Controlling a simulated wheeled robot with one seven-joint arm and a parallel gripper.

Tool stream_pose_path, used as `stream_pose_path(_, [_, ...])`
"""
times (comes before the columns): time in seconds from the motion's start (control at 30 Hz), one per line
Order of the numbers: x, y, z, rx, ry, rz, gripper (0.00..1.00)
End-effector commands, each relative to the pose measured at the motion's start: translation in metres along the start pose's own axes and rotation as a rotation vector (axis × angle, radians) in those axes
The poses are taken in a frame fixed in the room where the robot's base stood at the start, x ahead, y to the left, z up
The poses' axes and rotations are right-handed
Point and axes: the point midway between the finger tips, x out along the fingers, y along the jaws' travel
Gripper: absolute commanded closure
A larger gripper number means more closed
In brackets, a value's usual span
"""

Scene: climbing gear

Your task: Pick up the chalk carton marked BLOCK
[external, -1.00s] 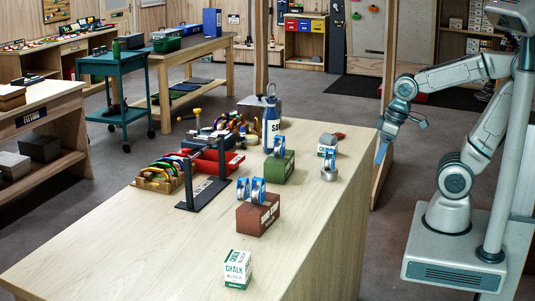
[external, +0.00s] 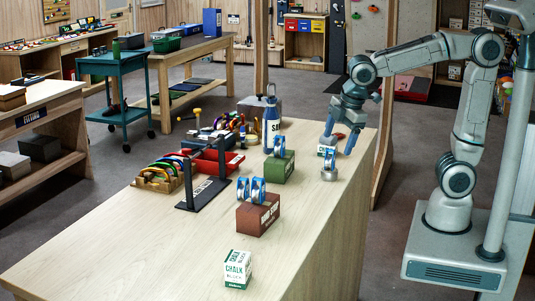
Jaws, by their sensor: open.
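The chalk carton (external: 238,269) is a small white box with green lettering that reads CHALK BLOCK. It stands upright at the near end of the pale wooden bench, with clear wood around it. My gripper (external: 337,146) is open at the far right end of the bench, pointing down, well away from this carton. Its fingers are over or beside a small white and green box (external: 321,152) with something red by it. The fingers partly hide that box, and I cannot tell whether they touch it.
On the bench (external: 160,245), a brown block (external: 258,217) with blue-and-silver pulleys stands behind the carton. The front of the bench is clear.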

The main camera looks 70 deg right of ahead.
Motion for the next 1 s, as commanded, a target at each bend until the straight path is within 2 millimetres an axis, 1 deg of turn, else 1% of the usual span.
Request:
stream_pose_path(0.03, [-0.001,0.0,-0.028,-0.14,-0.001,0.003,0.24])
stream_pose_path(0.07, [-0.001,0.001,-0.044,-0.225,0.0,0.008,0.24])
stream_pose_path(0.1, [-0.002,0.0,-0.064,-0.339,0.001,0.014,0.24])
stream_pose_path(0.17, [-0.002,-0.004,-0.095,-0.508,0.002,0.023,0.24])
stream_pose_path(0.2, [-0.002,-0.008,-0.117,-0.618,0.005,0.029,0.24])
stream_pose_path(0.27, [-0.001,-0.017,-0.148,-0.785,0.008,0.039,0.24])
stream_pose_path(0.3, [-0.001,-0.024,-0.168,-0.896,0.01,0.047,0.24])
stream_pose_path(0.37, [0.001,-0.036,-0.199,-1.057,0.015,0.059,0.24])
stream_pose_path(0.4, [0.003,-0.047,-0.219,-1.165,0.018,0.066,0.24])
stream_pose_path(0.47, [0.005,-0.064,-0.248,-1.324,0.022,0.079,0.24])
stream_pose_path(0.5, [0.007,-0.076,-0.266,-1.429,0.025,0.088,0.24])
stream_pose_path(0.57, [0.01,-0.098,-0.293,-1.585,0.03,0.102,0.24])
stream_pose_path(0.6, [0.013,-0.112,-0.31,-1.685,0.033,0.112,0.24])
stream_pose_path(0.67, [0.017,-0.135,-0.333,-1.829,0.037,0.129,0.24])
stream_pose_path(0.7, [0.019,-0.149,-0.345,-1.916,0.039,0.138,0.24])
stream_pose_path(0.8, [0.025,-0.18,-0.371,-2.097,0.041,0.162,0.24])
stream_pose_path(0.9, [0.029,-0.203,-0.386,-2.22,0.043,0.18,0.24])
stream_pose_path(1.0, [0.032,-0.213,-0.394,-2.285,0.04,0.19,0.24])
